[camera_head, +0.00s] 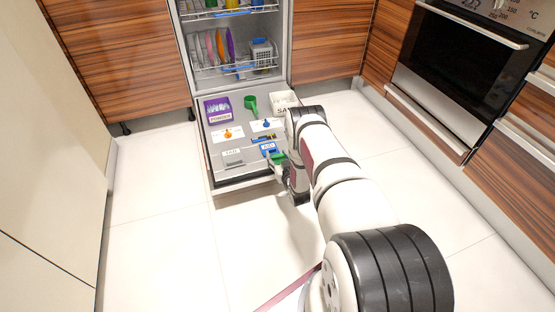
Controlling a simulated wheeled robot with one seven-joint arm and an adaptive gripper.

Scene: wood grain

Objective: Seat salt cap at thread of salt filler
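The open dishwasher door (240,180) lies flat, with small fittings on its inner face. My gripper (279,168) is low at the door's front right corner, partly hidden by my own wrist. A small green piece (278,157) shows at its fingertips; I cannot tell whether it is the salt cap or whether it is gripped. A blue part with a pale label (268,148) lies just beyond it. A dark fitting (262,137) sits behind that, partly hidden by my arm. I cannot tell which fitting is the salt filler thread.
A purple box (217,110), a green funnel-like item (250,103) and a white box marked "SA…" (283,99) stand at the door's rear. A loaded rack (235,62) is behind. Floor in front is clear.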

